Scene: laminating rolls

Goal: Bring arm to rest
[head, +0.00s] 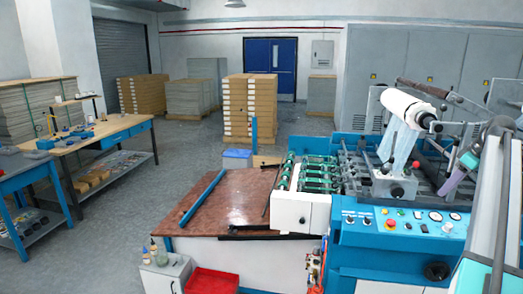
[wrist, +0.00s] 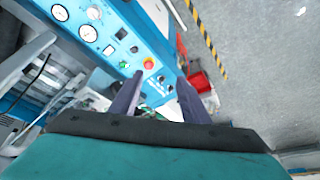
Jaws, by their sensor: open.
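My gripper (wrist: 160,78) shows in the wrist view as two dark fingers held apart, with nothing between them. In the head view my gripper (head: 447,190) is at the right, a purple-grey finger below a teal body. It appears over the blue control panel of the laminating machine (head: 390,238); I cannot tell its exact height. The wrist view looks down on the panel (wrist: 110,40), with its dials and a red button with a yellow ring beyond the fingertips. My arm rises at the right edge of the head view.
A white film roll (head: 407,107) and rollers sit on the machine beside my gripper. A brown table (head: 235,195) with a blue bar adjoins it at left. Workbenches (head: 95,142) stand far left. The grey floor between is open.

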